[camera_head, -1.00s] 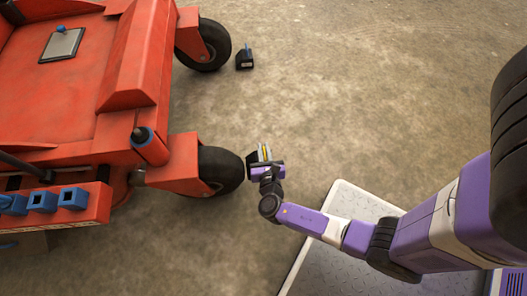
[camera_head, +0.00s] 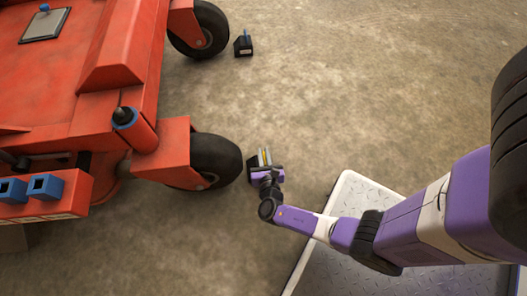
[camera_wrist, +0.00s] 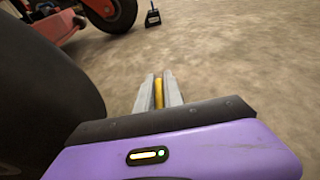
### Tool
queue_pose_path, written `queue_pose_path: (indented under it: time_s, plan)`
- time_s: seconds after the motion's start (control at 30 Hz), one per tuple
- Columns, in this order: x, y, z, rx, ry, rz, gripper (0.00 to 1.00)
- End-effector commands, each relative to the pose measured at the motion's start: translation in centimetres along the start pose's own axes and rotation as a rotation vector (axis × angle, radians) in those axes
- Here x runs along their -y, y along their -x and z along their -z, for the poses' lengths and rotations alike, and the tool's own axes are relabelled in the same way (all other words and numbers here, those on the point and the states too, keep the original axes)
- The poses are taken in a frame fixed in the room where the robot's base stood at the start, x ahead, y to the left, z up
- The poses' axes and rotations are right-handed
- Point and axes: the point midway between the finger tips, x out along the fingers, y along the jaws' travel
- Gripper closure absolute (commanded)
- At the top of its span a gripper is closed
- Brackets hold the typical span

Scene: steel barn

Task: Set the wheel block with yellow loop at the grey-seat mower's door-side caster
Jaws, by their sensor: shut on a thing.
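The wheel block (camera_head: 252,165) is a small dark block beside the near caster, with its yellow loop (camera_head: 264,155) up between my fingers. My gripper (camera_head: 265,157) is shut on that loop, which also shows in the wrist view (camera_wrist: 158,93). The near caster (camera_head: 217,160) of the red mower (camera_head: 120,55) has a black tyre just left of the block. Any gap between them is very small; I cannot tell whether they touch. In the wrist view the block's body is hidden behind my gripper. The mower's seat is not in view.
The mower's far caster (camera_head: 205,28) has another dark block with a blue loop (camera_head: 243,47) on the floor to its right. A large dark form, apparently the near tyre (camera_wrist: 45,90), fills the wrist view's left side. Bare floor (camera_head: 370,90) lies open to the right.

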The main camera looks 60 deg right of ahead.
Motion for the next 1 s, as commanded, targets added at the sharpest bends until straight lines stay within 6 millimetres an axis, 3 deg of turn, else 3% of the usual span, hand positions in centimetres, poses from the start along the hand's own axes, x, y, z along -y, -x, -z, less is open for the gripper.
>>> queue_pose_path:
  time_s: [0.37,0.4,0.5,0.87,1.0]
  plan:
    - [-0.1,-0.1,0.1,0.003,0.0,-0.001,1.0]
    - [-0.1,-0.1,0.2,0.002,0.0,-0.001,0.8]
    - [-0.1,-0.1,0.2,0.001,0.0,-0.001,0.66]
    - [0.0,0.0,0.1,0.001,0.0,0.0,0.66]
    - [-0.1,1.6,-0.3,-0.001,0.003,-0.004,0.66]
